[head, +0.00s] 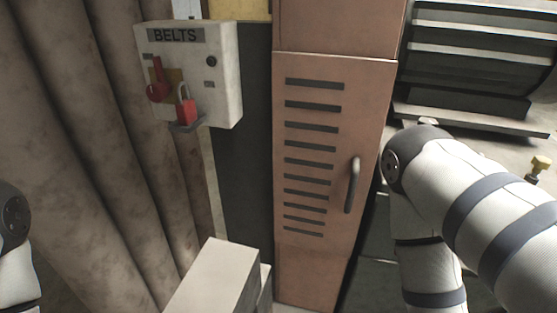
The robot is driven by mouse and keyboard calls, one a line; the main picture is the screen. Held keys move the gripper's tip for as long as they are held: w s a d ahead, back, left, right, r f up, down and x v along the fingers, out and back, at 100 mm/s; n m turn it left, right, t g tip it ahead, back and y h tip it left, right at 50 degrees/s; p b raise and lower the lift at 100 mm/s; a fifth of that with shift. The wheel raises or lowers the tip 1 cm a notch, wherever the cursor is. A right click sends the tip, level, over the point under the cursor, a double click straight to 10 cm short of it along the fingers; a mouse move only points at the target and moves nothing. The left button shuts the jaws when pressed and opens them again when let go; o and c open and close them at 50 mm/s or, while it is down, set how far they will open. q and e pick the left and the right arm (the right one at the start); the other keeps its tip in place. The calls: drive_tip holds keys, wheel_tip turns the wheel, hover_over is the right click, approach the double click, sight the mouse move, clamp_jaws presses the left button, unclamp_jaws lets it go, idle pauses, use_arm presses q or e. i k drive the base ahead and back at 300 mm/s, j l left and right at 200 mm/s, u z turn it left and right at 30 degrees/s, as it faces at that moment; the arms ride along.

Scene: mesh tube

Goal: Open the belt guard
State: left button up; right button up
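The belt guard (309,150) is a tall orange-brown metal panel in the middle of the head view. It has a column of dark slots and looks shut. A grey bar handle (351,185) stands upright near its right edge, with nothing touching it. My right arm comes in from the right, and its links are beside the guard's right edge. My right gripper is not in view. Only a small part of my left arm shows at the left edge, and my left gripper is not in view.
A pale box labelled BELTS (222,80) hangs left of the guard, with a red handle (157,82) and a red padlock (187,109). A brown curtain-like surface (75,150) fills the left. A light grey block (215,280) stands low in front. Dark machinery (480,60) is at right.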

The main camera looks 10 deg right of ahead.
sight(330, 113)
drive_tip(key=z, duration=0.75)
